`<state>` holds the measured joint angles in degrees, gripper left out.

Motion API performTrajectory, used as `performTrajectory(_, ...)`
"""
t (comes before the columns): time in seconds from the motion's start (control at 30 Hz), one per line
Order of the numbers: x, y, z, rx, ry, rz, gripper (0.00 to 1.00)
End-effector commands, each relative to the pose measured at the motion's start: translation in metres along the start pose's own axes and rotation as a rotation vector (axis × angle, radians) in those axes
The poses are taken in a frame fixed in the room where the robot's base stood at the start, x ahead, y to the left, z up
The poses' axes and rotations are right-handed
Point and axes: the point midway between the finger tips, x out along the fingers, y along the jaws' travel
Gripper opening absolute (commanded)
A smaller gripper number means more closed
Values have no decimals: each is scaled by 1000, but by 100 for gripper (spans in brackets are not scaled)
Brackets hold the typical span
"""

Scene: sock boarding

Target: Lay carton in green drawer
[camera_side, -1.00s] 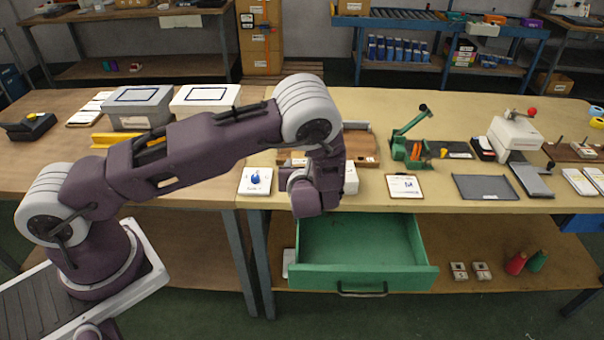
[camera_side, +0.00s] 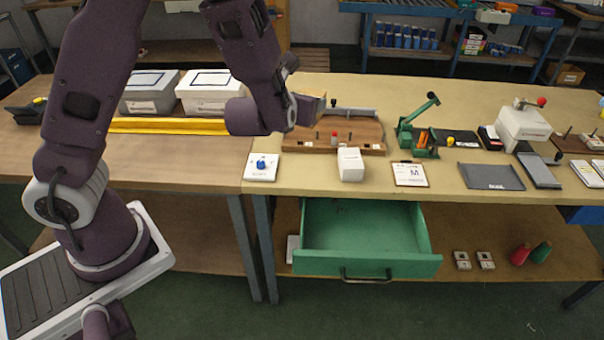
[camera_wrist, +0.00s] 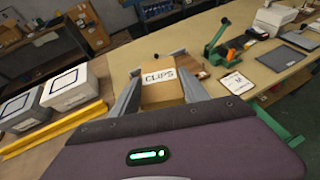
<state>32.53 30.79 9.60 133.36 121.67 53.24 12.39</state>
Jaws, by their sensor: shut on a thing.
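My gripper (camera_side: 299,104) is raised above the bench near the wooden fixture board in the side view. In the wrist view its two fingers (camera_wrist: 158,68) are shut on a brown carton (camera_wrist: 160,93) labelled CLIPS, one finger on each side. The carton (camera_side: 313,108) is partly hidden by my gripper in the side view. The green drawer (camera_side: 370,267) is pulled open below the bench's front edge, and its visible inside is empty. A green part of it shows at the right of the wrist view (camera_wrist: 270,120).
A clipboard (camera_side: 409,174) lies to the right. The green press (camera_side: 418,135) rises behind it. Grey lidded boxes (camera_side: 150,92) stand at the left.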

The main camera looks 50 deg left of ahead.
Motion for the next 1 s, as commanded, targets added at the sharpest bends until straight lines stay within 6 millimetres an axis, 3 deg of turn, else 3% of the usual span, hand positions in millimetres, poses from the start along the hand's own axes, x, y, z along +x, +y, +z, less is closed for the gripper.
performTrajectory(0.1,47,3,-29,-55,2,154,4)
performTrajectory(0.3,95,11,-72,-132,-12,311,4)
performTrajectory(0.67,104,13,-82,-149,-16,338,4)
performTrajectory(1.0,129,12,-140,-146,-15,337,4)
